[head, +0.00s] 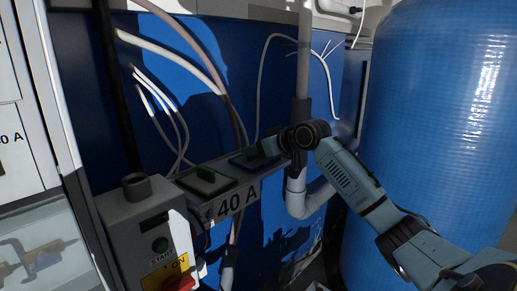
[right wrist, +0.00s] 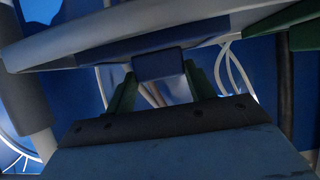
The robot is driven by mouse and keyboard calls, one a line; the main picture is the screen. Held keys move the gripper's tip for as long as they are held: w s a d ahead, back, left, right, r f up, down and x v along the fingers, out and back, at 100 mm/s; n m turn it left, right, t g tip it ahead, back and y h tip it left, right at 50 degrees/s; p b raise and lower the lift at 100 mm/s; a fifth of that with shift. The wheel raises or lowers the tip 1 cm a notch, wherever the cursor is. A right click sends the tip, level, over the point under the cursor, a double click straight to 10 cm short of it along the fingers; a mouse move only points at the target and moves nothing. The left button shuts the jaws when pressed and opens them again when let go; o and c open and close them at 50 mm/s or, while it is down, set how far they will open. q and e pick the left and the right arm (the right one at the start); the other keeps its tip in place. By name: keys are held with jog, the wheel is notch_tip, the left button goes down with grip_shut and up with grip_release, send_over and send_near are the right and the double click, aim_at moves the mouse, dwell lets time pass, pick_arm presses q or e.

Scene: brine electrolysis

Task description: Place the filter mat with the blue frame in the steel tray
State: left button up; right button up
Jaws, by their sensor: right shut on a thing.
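The filter mat with the blue frame (head: 246,161) is a dark flat panel at the right end of a grey ledge, in the middle of the head view. My right gripper (head: 268,148) is at its right side. In the right wrist view the green fingers of my right gripper (right wrist: 160,84) are shut on the mat's blue grip block (right wrist: 160,64). I cannot tell whether the mat touches the ledge. I cannot make out a steel tray for certain. My left gripper is not in view.
A dark mat with a green grip (head: 206,180) lies to the left on the grey ledge, above a "40 A" label (head: 237,201). A control box (head: 150,235) stands front left. Loose white cables and a grey pipe (head: 303,60) rise behind. A big blue tank (head: 440,110) fills the right.

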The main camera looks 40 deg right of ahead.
jog(key=o, duration=1)
pick_arm(q)
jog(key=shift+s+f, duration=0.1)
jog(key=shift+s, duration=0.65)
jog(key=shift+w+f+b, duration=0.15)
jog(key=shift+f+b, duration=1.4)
jog(key=shift+b, duration=0.05)
pick_arm(e)
jog(key=a+v, duration=0.1)
jog(key=v, duration=1.1)
jog(key=shift+d, duration=0.4)
jog(key=shift+r, duration=0.1)
